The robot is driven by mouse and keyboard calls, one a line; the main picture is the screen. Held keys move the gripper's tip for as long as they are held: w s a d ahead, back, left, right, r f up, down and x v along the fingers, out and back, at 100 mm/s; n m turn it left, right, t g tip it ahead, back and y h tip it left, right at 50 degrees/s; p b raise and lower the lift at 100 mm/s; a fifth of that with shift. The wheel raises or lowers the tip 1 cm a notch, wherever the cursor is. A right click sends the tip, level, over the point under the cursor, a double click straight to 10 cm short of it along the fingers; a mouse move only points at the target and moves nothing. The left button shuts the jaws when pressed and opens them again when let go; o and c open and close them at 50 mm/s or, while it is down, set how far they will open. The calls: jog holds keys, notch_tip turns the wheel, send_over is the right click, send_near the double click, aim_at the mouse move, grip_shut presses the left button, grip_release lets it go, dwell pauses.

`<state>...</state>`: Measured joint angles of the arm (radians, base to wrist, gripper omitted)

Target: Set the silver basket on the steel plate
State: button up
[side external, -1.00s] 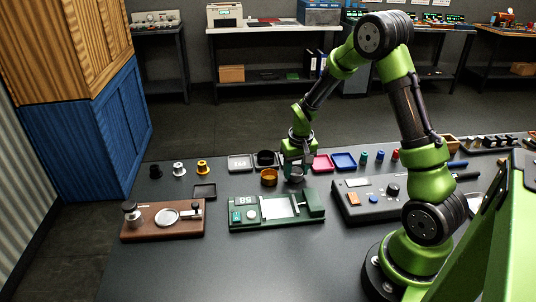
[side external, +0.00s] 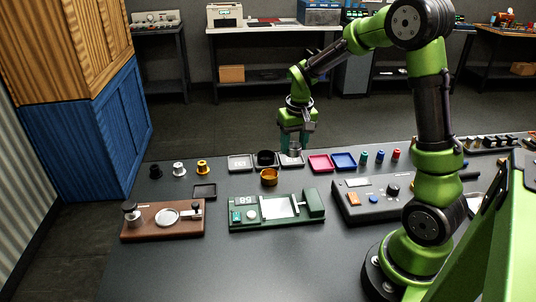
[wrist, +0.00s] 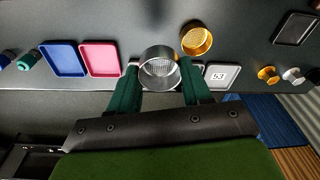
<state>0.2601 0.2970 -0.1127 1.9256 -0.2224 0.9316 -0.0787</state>
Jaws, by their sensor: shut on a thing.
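The silver basket (side external: 294,150), a round metal cup with a mesh bottom, is between the fingers of my gripper (side external: 295,143). In the wrist view, my gripper (wrist: 160,82) is shut on the basket (wrist: 158,68), one dark green finger on each side. The basket is held above the back row of trays, apparently clear of the table. A square silver plate (side external: 280,207) is set in the green device with a number display, in front of the basket. A round silver plate (side external: 168,217) lies on the brown device at left. Both plates look empty.
A gold basket (side external: 269,178) stands between my gripper and the green device. A black basket (side external: 266,157), a numbered grey tray (side external: 240,162), a pink tray (side external: 320,163) and a blue tray (side external: 344,161) line the back. A grey control box (side external: 372,198) stands right. The front table is clear.

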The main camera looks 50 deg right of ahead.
jog(key=s+a+f+n, duration=0.1)
jog(key=a, duration=0.3)
jog(key=s+a+f+n, duration=0.1)
jog(key=s+a+n, duration=0.1)
jog(key=a, duration=0.2)
jog(key=s+a+f+n, duration=0.1)
jog(key=a+n, duration=0.1)
jog(key=a, duration=0.3)
jog(key=shift+s+y, duration=0.15)
jog(key=shift+y, duration=0.15)
jog(key=shift+f, duration=2.15)
jog(key=shift+f, duration=0.6)
jog(key=o, duration=1.2)
jog(key=shift+o, duration=0.2)
jog(key=shift+o, duration=0.2)
